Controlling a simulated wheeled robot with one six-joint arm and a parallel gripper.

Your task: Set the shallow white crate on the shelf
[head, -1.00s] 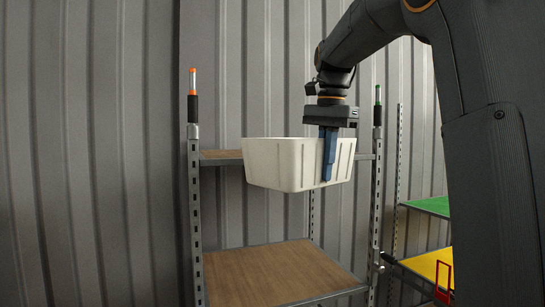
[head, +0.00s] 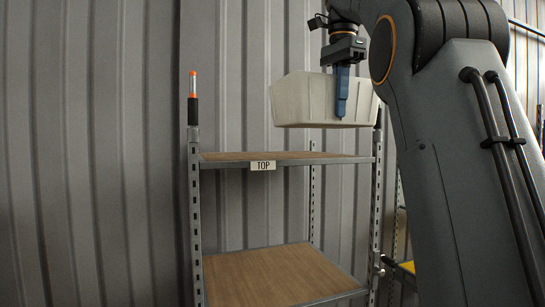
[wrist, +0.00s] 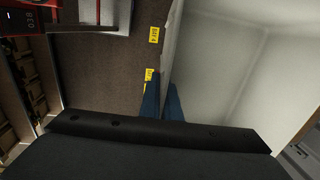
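The shallow white crate (head: 300,100) hangs in the air above the right part of the top shelf (head: 225,156), with a clear gap below it. My gripper (head: 341,112) is shut on the crate's near wall; one blue finger shows on the outside of that wall. In the wrist view the fingers (wrist: 163,95) pinch the crate wall, and the pale inside of the crate (wrist: 215,70) looks empty where it shows. The top shelf is a bare wooden board with a "TOP" label on its front edge.
A lower wooden shelf (head: 275,275) is bare. The left post (head: 193,105) has an orange tip and rises above the top shelf. The right post (head: 377,190) stands below the crate's right end. Corrugated wall (head: 90,150) stands behind.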

